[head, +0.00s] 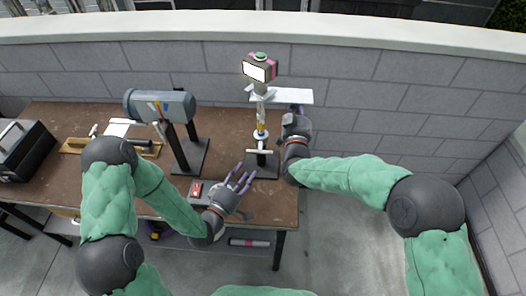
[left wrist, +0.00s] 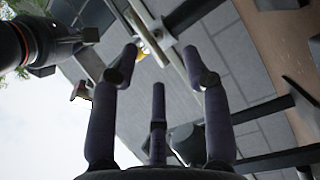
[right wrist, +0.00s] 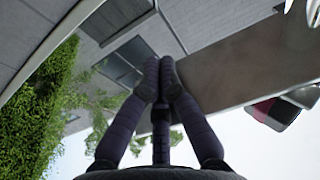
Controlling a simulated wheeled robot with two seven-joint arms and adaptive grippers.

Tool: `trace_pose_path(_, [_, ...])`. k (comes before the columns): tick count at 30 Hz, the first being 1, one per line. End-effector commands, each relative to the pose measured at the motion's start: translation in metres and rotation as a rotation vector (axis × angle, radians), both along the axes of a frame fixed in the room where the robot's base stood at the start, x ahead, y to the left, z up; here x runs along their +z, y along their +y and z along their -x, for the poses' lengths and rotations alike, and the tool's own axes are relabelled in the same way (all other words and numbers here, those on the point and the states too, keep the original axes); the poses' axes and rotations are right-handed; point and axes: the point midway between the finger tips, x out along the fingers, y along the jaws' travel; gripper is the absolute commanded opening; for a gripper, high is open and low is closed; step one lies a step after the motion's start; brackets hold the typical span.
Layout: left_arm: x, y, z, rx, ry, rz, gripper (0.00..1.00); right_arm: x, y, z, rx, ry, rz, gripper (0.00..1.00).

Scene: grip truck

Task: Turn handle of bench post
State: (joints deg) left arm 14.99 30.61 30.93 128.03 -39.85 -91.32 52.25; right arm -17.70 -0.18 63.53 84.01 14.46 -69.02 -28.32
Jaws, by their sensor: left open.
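The bench post (head: 261,128) stands upright near the bench's right end, on a dark base (head: 262,165). A pale crossbar handle (head: 258,152) sticks out low on the post. My left gripper (head: 241,180) is open, below and left of the handle, apart from it. In the left wrist view its fingers (left wrist: 158,68) are spread and empty, with the post beyond them. My right gripper (head: 297,108) is at the right end of the post's white plate (head: 287,97). In the right wrist view its fingertips (right wrist: 160,72) meet in front of the plate (right wrist: 225,75); contact with it is unclear.
A box with a lit screen (head: 259,68) tops the post. A grey cylinder on a stand (head: 160,105) is to the left on the brown bench (head: 232,125). A red device (head: 196,190) lies near the front edge. A block wall (head: 400,100) closes off the back.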

Motion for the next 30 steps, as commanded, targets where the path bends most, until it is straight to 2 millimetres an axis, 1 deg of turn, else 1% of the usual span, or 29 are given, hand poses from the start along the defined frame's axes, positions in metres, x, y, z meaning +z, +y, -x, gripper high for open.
trace_pose_path(1, [-0.001,-0.005,0.006,0.001,-0.006,0.042,0.47,0.004,-0.001,-0.001,-0.002,-0.009,-0.001,0.0])
trace_pose_path(3, [0.0,-0.008,0.013,0.009,-0.022,0.094,0.47,0.004,-0.001,-0.001,-0.002,-0.009,-0.001,0.0])
trace_pose_path(7, [0.003,-0.011,0.022,0.02,-0.044,0.163,0.47,0.004,-0.001,-0.001,-0.002,-0.009,-0.001,0.0])
trace_pose_path(11, [0.005,-0.012,0.025,0.028,-0.055,0.196,0.47,0.004,-0.001,-0.001,-0.003,-0.009,-0.002,0.0])
trace_pose_path(14, [0.006,-0.014,0.021,0.029,-0.06,0.2,0.47,0.004,-0.001,-0.001,-0.002,-0.009,-0.001,0.0])
trace_pose_path(17, [0.008,-0.019,0.011,0.027,-0.061,0.201,0.47,0.004,-0.001,-0.001,-0.002,-0.009,-0.001,0.0])
trace_pose_path(27, [0.02,-0.042,-0.045,0.027,-0.063,0.199,0.47,0.005,-0.001,-0.001,-0.003,-0.009,-0.002,0.0])
trace_pose_path(30, [0.022,-0.048,-0.059,0.028,-0.061,0.202,0.47,0.005,-0.001,-0.001,-0.003,-0.009,-0.002,0.0])
